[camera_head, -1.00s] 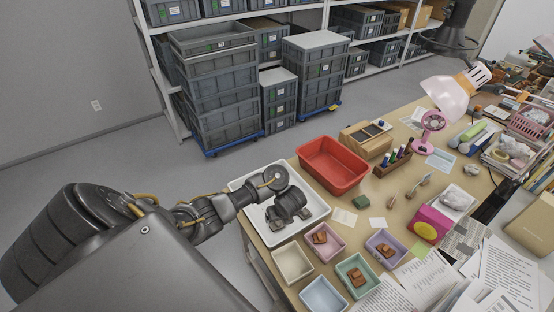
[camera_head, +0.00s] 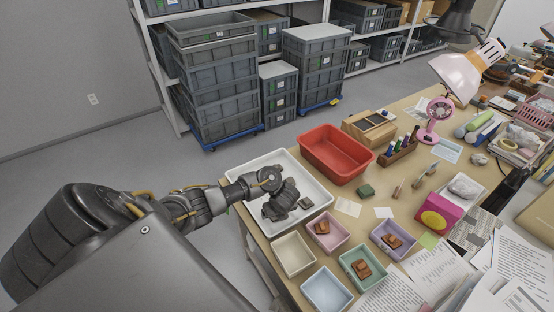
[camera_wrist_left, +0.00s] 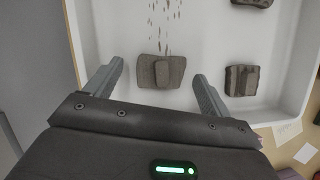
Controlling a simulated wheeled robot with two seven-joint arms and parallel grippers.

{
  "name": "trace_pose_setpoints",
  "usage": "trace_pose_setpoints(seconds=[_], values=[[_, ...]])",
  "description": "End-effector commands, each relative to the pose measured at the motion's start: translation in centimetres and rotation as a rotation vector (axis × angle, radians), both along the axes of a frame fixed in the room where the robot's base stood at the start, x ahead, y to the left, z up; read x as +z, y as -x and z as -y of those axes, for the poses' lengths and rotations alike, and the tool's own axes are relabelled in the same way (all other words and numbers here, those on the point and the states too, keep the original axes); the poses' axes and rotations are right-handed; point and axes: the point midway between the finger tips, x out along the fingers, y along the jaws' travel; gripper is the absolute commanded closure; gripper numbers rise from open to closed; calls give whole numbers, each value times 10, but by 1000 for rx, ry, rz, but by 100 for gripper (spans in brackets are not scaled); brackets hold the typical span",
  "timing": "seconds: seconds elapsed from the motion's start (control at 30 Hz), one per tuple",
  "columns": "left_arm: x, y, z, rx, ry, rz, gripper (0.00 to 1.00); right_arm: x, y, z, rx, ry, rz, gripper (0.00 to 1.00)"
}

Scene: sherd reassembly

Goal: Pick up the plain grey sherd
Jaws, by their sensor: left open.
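The white tray (camera_head: 318,190) holds several dark grey-brown sherds. In the left wrist view, one sherd (camera_wrist_left: 161,72) with a raised bar lies on the floor of the tray (camera_wrist_left: 205,35), just ahead of my left gripper (camera_wrist_left: 160,85) and between its spread fingers. A second sherd (camera_wrist_left: 242,80) lies to the right, and a third (camera_wrist_left: 253,2) is cut off at the top. I cannot tell surely which is the plain grey one. In the head view my open left gripper (camera_head: 280,205) is over the tray, hiding part of it; one sherd (camera_head: 306,203) shows beside it. My right gripper is not in view.
A red bin (camera_head: 337,155) stands behind the tray. Small trays in cream (camera_head: 292,256), pink (camera_head: 328,235), green (camera_head: 361,268), lilac (camera_head: 393,240) and blue (camera_head: 326,290) stand in front; the pink, green and lilac ones hold brown sherds. Dark specks lie in the white tray.

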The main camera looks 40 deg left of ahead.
Motion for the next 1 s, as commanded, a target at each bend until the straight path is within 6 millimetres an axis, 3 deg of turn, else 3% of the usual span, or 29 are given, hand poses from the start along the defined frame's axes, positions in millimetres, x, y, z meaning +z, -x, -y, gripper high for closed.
trace_pose_setpoints(seconds=[0.33, 0.7, 1.0], values=[[-7, -2, -2, -2, 1, 1, 19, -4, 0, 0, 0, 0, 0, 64], [-7, -2, -2, -2, 1, 1, 66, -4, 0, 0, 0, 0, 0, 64], [-4, -2, -2, -1, 1, 2, 66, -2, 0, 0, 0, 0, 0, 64]])
